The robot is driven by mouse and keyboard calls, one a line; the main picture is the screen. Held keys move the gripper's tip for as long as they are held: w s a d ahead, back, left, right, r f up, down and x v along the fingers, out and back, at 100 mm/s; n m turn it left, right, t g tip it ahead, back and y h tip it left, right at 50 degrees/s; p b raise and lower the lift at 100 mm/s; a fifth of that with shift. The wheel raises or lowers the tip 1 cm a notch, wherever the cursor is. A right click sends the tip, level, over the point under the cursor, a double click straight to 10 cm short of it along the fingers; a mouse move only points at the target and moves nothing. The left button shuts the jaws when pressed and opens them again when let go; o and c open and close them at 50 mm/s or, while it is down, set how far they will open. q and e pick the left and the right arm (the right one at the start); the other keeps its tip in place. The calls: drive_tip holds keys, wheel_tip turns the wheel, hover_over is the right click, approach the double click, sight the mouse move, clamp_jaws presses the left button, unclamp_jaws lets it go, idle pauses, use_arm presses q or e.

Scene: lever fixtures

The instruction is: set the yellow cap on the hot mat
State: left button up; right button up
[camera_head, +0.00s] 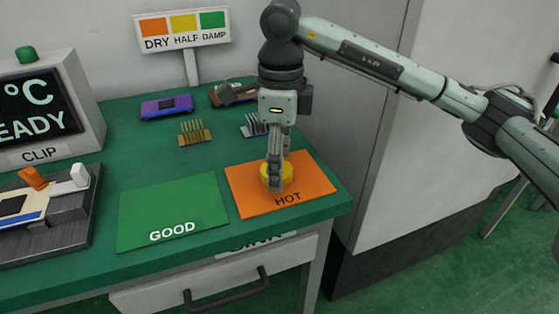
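The yellow cap (287,174) is at the middle of the orange mat marked HOT (313,186). It is low, at the mat's surface; I cannot tell whether it rests there or is held just above. My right gripper (277,176) points straight down at it, with one finger in front of the cap and the other partly hidden behind it. The fingers look closed on the cap's sides. The near finger hides the cap's middle. My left gripper is not in view.
A green GOOD mat (172,208) lies left of the HOT mat. A CLIP display box (45,108) and a grey fixture with orange and white levers (45,212) stand at the left. Behind are a purple device (166,107), comb-like parts (195,132) and a DRY/HALF/DAMP sign (183,29).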

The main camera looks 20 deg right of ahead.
drive_tip(key=shift+r, duration=0.3)
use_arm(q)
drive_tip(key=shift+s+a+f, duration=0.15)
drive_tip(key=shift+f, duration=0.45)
use_arm(e)
wheel_tip(320, 180, up, 12)
drive_tip(key=shift+f, duration=0.15)
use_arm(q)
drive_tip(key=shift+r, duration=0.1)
use_arm(e)
drive_tip(key=shift+d, duration=0.1)
